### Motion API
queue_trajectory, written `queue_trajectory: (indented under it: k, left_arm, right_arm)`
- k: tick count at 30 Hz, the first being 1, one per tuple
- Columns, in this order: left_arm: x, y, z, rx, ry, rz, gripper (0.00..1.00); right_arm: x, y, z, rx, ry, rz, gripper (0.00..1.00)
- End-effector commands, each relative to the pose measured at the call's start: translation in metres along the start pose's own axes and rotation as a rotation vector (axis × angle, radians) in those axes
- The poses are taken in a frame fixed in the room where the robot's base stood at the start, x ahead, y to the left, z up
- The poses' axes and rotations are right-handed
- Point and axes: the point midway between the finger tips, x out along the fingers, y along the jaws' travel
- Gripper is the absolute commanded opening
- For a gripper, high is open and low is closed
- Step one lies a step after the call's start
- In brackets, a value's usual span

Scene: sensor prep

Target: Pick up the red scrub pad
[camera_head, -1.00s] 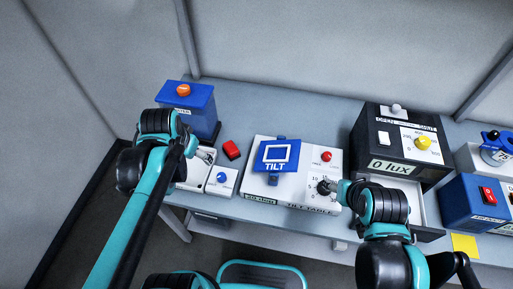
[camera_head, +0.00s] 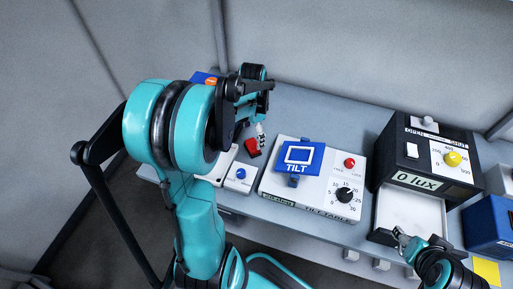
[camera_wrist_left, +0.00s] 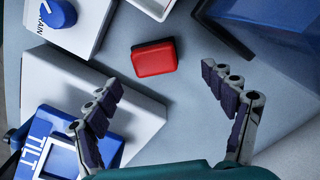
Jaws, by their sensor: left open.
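The red scrub pad (camera_head: 252,147) lies on the grey table, left of the tilt table. In the left wrist view the pad (camera_wrist_left: 154,58) shows whole, as a rounded red block. My left gripper (camera_head: 262,139) is above the table close to the pad and partly overlaps it in the head view. In the left wrist view the left gripper (camera_wrist_left: 160,82) is open, with its fingers spread either side of the pad's line and nothing between them. My right gripper (camera_head: 402,238) is by the front of the dark lux box; its jaw state is unclear.
The white tilt table (camera_head: 320,195) with its blue plate (camera_head: 299,158) stands right of the pad. A white box with a blue knob (camera_head: 241,173) is in front of it. A blue box (camera_head: 203,78) stands behind, mostly hidden by my left arm. The lux box (camera_head: 425,160) is further right.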

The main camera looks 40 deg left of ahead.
Motion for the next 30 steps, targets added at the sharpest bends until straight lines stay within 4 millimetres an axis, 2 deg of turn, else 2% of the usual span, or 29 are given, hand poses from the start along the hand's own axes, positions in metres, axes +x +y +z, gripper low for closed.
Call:
queue_trajectory:
  k: [12,19,20,26,30]
  left_arm:
    - [0.054,0.007,0.005,-0.001,0.001,-0.001,0.83]
    - [0.055,0.007,0.005,-0.001,0.001,-0.001,0.83]
    - [0.055,0.007,0.005,-0.001,0.001,-0.001,0.80]
    - [0.055,0.007,0.005,-0.001,0.001,-0.001,0.27]
    - [0.055,0.007,0.005,-0.001,0.001,0.000,0.25]
  right_arm:
    - [0.022,0.000,0.016,0.000,0.000,0.000,0.57]
    - [0.021,0.000,0.015,0.000,0.000,0.000,0.57]
    - [0.021,0.000,0.015,0.000,0.000,0.000,0.57]
    - [0.021,0.000,0.015,0.000,0.000,0.000,0.57]
    - [0.022,0.000,0.015,0.000,0.000,0.000,0.57]
